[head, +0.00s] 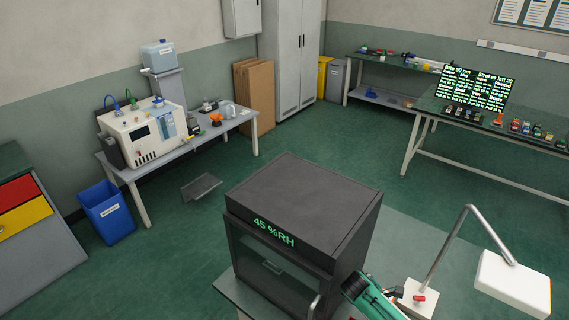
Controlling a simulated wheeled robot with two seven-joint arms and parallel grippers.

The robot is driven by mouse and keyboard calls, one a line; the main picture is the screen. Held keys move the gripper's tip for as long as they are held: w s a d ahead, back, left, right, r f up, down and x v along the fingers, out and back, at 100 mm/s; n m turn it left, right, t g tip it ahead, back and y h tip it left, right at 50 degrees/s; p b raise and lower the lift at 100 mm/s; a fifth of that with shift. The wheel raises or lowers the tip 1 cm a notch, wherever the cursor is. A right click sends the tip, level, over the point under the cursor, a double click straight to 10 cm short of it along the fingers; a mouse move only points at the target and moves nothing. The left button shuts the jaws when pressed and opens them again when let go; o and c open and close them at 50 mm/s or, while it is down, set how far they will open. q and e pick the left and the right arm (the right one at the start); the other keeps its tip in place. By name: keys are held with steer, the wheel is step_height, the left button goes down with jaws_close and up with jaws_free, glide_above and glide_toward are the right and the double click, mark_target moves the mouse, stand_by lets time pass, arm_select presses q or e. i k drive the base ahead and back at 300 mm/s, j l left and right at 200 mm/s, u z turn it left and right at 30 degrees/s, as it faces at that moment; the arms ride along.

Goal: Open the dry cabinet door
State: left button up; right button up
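The dry cabinet (305,200) is a dark box in the lower middle of the head view, with a green "45 %RH" readout on its upper front. Its door (268,268) is a dark framed panel with a window, and it looks shut, flush with the front. A pale upright handle (314,306) shows at the door's right side, cut off by the bottom edge. A green and black rounded part, which looks like a link of my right arm, is just right of the handle. No fingers of either gripper show.
A lamp with a bent metal arm and white head (513,283) is at the right. A blue bin (107,211) and instrument bench (190,137) stand at the left. Green floor (330,150) is open behind the cabinet.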

mark_target(321, 301)
steer(key=k+j, duration=0.85)
